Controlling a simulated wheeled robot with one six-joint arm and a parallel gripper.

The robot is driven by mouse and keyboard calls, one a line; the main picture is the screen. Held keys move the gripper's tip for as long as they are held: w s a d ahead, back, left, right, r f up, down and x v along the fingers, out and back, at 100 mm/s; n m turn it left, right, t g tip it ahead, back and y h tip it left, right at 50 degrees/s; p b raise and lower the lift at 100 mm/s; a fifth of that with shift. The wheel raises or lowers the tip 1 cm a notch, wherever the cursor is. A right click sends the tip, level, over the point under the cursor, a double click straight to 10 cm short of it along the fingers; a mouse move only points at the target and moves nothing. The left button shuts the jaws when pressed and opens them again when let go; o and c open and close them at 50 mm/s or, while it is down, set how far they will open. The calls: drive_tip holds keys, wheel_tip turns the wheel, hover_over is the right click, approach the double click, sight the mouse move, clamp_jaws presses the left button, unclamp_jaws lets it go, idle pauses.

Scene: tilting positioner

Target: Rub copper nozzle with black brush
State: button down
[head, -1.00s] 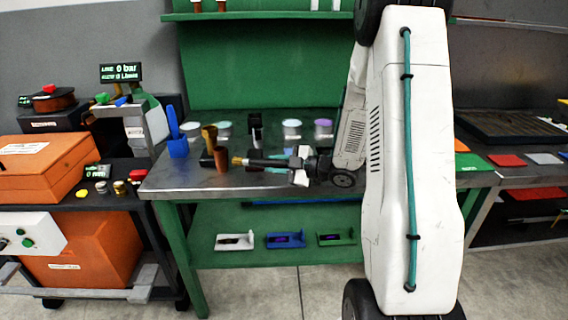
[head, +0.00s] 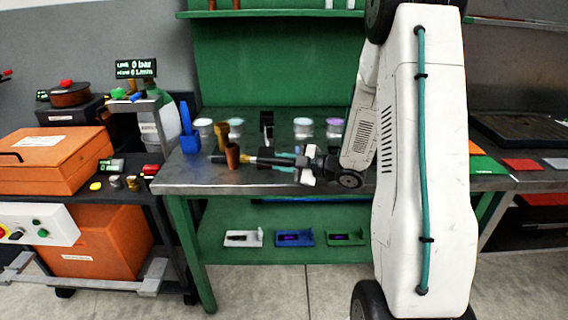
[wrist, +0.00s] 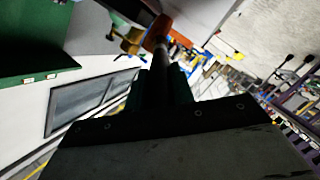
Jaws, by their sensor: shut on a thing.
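The copper nozzle (head: 232,156) stands upright near the left end of the metal-topped workbench. It also shows at the top of the wrist view (wrist: 157,32). My gripper (head: 297,163) is shut on the black brush (head: 268,160), which lies roughly level and points left. The brush's yellowish bristle end (head: 246,159) is at the nozzle's right side; it looks in contact, but the exact touch is hard to tell. In the wrist view the dark brush handle (wrist: 167,75) runs from between my teal fingers toward the nozzle.
A brass-coloured piece (head: 222,133) stands just behind the nozzle. A blue holder (head: 189,142) is to its left. Several lidded jars (head: 303,128) line the bench's back. A dark cart with an orange box (head: 50,165) stands left of the bench.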

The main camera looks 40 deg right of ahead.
drive_tip(key=shift+w+a, duration=0.85)
idle(0.3)
drive_tip(key=shift+w+d, duration=1.3)
drive_tip(key=shift+w, duration=0.15)
drive_tip(key=shift+s+a, duration=1.35)
drive_tip(key=shift+s, duration=0.1)
drive_tip(key=shift+r, duration=0.25)
drive_tip(key=shift+w+r, duration=0.1)
drive_tip(key=shift+w+d, duration=1.25)
drive_tip(key=shift+w, duration=0.2)
drive_tip(key=shift+s+a, duration=1.4)
drive_tip(key=shift+s, duration=0.05)
